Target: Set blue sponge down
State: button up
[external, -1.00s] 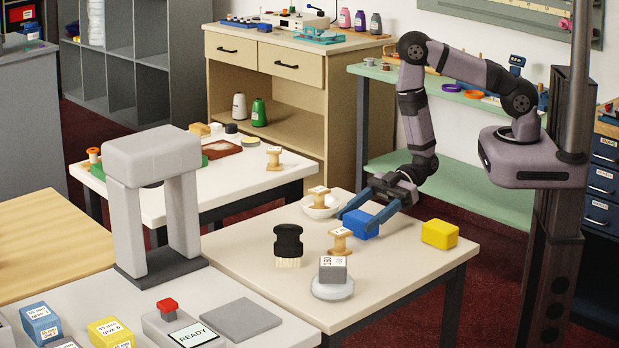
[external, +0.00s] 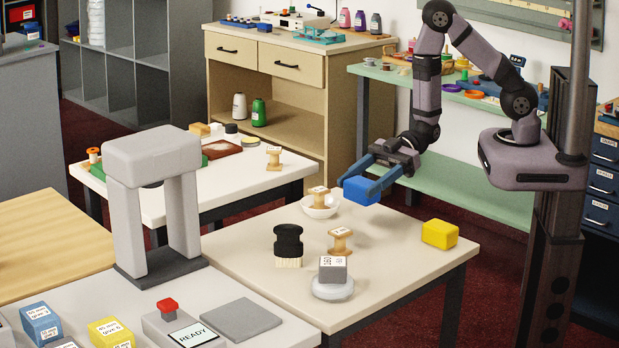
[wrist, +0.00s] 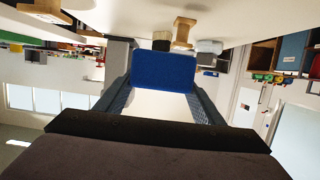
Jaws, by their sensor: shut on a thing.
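The blue sponge (external: 362,190) is a rectangular block held between the two blue fingers of my gripper (external: 372,182). My gripper is shut on it. In the external view the sponge is in the air above the back part of the cream table (external: 400,268). In the wrist view the sponge (wrist: 163,74) sits between the fingertips and hides part of what lies beyond it.
On the cream table are a white bowl (external: 320,207) with a wooden spool, a wooden spool (external: 340,241), a black-handled brush (external: 288,244), a grey block on a round white base (external: 333,282) and a yellow sponge (external: 440,234). The table's front right is clear.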

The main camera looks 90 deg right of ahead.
jog(key=shift+r, duration=0.6)
jog(key=shift+a+f, duration=0.15)
jog(key=shift+n+g+y, duration=0.6)
jog(key=shift+n+g, duration=0.1)
jog(key=shift+n, duration=0.1)
jog(key=w+a+b, duration=0.1)
jog(key=a+b, duration=0.2)
jog(key=w+a+b, duration=0.1)
jog(key=a+b, duration=0.2)
jog(key=w+a+r+b, duration=0.1)
jog(key=a+b, duration=0.2)
jog(key=a, duration=0.1)
jog(key=shift+w, duration=0.15)
jog(key=w+d+r+m+t+h, duration=0.35)
jog(key=w+d+m, duration=0.2)
jog(key=w, duration=0.45)
jog(key=shift+w+d+f+m+t+h, duration=0.15)
jog(key=shift+d+f+h, duration=0.3)
jog(key=shift+f, duration=1.85)
jog(key=shift+s+d+f+t+h, duration=0.15)
jog(key=shift+d+f+h, duration=0.25)
jog(key=shift+f, duration=1.95)
jog(key=shift+w+d+f+m+t+h, duration=0.15)
jog(key=shift+d+f+h, duration=0.25)
jog(key=shift+f, duration=1.9)
jog(key=shift+d, duration=0.1)
